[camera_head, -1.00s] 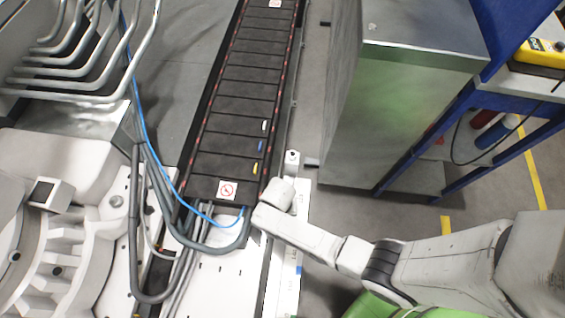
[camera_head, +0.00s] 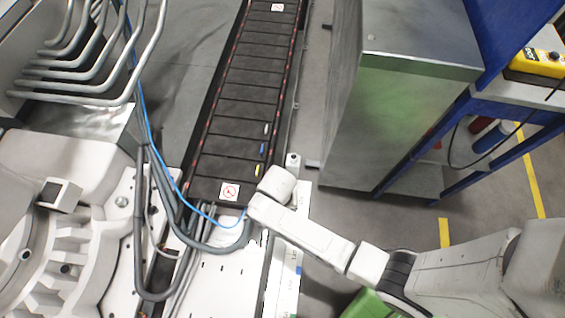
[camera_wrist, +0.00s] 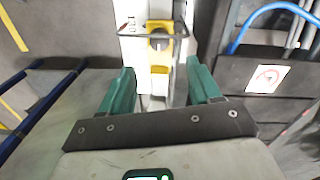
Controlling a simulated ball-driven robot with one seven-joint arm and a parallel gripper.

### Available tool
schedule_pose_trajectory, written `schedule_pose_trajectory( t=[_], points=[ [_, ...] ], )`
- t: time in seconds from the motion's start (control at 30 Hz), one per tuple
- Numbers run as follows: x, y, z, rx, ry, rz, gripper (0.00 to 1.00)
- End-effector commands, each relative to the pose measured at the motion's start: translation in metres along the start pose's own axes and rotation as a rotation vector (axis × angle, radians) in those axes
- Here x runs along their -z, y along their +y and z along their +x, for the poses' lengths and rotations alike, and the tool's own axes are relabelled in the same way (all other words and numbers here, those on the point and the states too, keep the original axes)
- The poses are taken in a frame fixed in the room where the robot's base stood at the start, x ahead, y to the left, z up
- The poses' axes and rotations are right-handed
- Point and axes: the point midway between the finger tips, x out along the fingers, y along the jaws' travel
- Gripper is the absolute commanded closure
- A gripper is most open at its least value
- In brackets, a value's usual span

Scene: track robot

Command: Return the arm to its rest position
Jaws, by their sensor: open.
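My gripper (camera_wrist: 160,92) shows in the wrist view with its two green fingers spread apart and nothing between them. Beyond the fingers is a white panel with a yellow part (camera_wrist: 158,42) and a grey bar across it. In the head view my white arm reaches from the lower right to the near end of the dark track (camera_head: 228,140). The gripper itself cannot be made out there.
A grey metal cabinet (camera_head: 390,120) stands right of the track, with a blue-framed shelf (camera_head: 470,110) beyond it. Grey pipes (camera_head: 140,230) and a blue hose lie left of the arm. White machine parts (camera_head: 60,240) fill the lower left. A prohibition sign (camera_wrist: 267,79) shows at right in the wrist view.

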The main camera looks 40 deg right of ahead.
Motion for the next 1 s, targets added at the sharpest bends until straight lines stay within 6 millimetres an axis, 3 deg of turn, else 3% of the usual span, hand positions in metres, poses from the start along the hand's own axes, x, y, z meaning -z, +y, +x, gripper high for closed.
schedule_pose_trajectory(
  t=[0.17, 0.77, 0.87, 1.0],
  points=[
    [0.000, 0.000, -0.011, 0.000, 0.000, 0.000, 0.38],
    [0.000, 0.001, -0.012, 0.001, 0.000, -0.003, 0.38],
    [0.000, 0.007, -0.020, 0.010, 0.002, -0.036, 0.38],
    [-0.002, 0.030, -0.051, 0.035, 0.012, -0.163, 0.38]
  ],
)
